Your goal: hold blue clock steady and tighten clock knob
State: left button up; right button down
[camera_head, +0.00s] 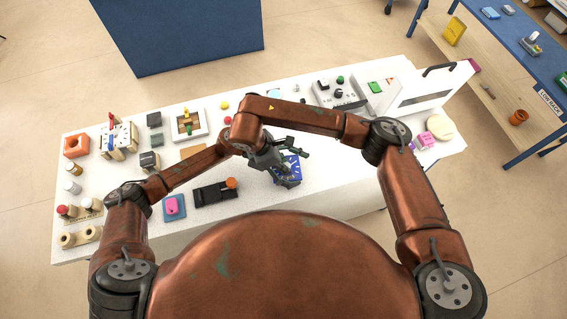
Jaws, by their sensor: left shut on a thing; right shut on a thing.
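The blue clock (289,172) is near the front edge of the white table, right of its middle. It looks tilted, and dark gripper parts cover its upper left side. My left gripper (273,160) reaches it from the left and is shut on it. My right gripper (291,149) is shut at the clock's upper side, close against the left one. The two grippers overlap, so their fingertips are hard to tell apart. The clock knob is hidden behind the grippers, and I cannot see how it sits.
Clear table lies right of the clock.

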jog(key=shift+w+d, duration=0.15)
jog(key=shift+d, duration=0.05)
jog(key=c, duration=2.1)
grip_release()
jog(key=o, duration=0.4)
jog(key=shift+a, duration=0.1)
jog(key=shift+v, duration=4.05)
